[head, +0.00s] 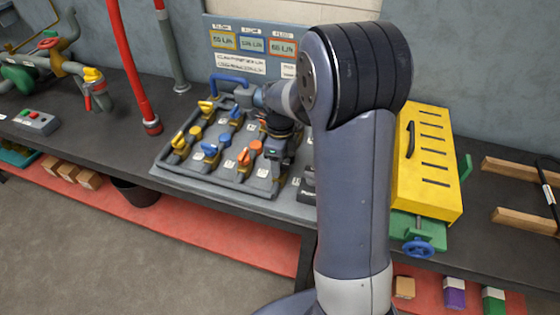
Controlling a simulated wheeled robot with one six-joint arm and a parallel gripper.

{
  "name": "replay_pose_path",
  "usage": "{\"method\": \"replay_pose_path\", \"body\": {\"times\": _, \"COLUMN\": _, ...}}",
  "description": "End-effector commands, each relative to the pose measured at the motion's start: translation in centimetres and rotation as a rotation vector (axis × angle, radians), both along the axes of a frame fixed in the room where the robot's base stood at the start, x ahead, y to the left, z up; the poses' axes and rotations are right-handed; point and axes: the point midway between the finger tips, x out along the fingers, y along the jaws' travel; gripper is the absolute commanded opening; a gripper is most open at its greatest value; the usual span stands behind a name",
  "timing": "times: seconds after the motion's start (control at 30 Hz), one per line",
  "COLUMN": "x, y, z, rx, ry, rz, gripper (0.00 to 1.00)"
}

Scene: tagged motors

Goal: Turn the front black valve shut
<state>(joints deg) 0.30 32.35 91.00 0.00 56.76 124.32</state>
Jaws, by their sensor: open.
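A grey valve panel (215,180) lies on the bench with several coloured valves on it. A dark valve or fitting (308,186) shows at the panel's right front, partly cut off by my arm. I cannot clearly make out its handle or whether it is turned. My gripper (272,160) points down over the panel's right part, behind and left of that dark fitting and just right of an orange valve (248,156). It is open. Its fingertips are small and dark here, and I cannot tell whether anything lies between them.
Yellow valves (181,141) and blue valves (211,149) stand left of the orange one. A yellow slotted box (426,165) stands right of my arm. A red pipe (132,70) rises at the left. A sign board (240,66) is behind.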

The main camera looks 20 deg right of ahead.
Motion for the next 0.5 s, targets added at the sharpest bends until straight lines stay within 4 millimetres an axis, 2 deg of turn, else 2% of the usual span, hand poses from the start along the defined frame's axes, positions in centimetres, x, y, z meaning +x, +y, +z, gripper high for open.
{"method": "replay_pose_path", "body": {"times": 0.3, "x": 0.1, "y": 0.0, "z": 6.3, "rx": 0.0, "ry": -0.007, "rz": 0.0, "gripper": 0.56}}
{"method": "replay_pose_path", "body": {"times": 0.5, "x": 0.1, "y": 0.0, "z": 9.1, "rx": -0.001, "ry": -0.004, "rz": 0.0, "gripper": 0.56}}
